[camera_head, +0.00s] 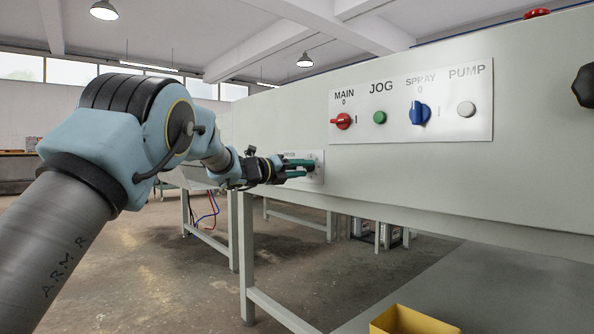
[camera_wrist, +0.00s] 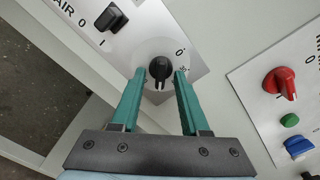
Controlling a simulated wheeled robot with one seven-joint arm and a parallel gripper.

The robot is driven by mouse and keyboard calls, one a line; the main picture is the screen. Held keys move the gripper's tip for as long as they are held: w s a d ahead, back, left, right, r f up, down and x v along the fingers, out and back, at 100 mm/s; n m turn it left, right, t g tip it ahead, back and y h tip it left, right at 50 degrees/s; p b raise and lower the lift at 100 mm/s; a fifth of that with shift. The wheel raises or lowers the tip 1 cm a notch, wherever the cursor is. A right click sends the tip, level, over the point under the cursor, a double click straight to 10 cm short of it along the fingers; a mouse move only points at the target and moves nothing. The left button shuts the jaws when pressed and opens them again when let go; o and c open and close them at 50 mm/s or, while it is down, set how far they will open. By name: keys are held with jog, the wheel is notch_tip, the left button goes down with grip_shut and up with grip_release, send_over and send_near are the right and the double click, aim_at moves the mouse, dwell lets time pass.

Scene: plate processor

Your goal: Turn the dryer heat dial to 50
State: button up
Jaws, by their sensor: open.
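The dryer heat dial (camera_wrist: 159,68) is a black knob on a round pale scale on a small white panel (camera_wrist: 190,30). A 0 mark shows at its upper right; another mark by the right fingertip is too small to read surely. My gripper (camera_wrist: 160,74) is open, with one green finger on each side of the knob. Whether the fingers touch the knob, I cannot tell. In the head view my gripper (camera_head: 304,168) is at the small panel (camera_head: 318,158) low on the machine's left part, where the dial is mostly hidden by the fingers.
A black AIR switch (camera_wrist: 111,18) is left of the dial. A yellow bin (camera_head: 412,321) stands below.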

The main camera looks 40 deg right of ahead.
jog(key=a+p, duration=0.1)
jog(key=a, duration=0.9)
jog(key=shift+w+a+p, duration=0.3)
jog(key=shift+a, duration=0.05)
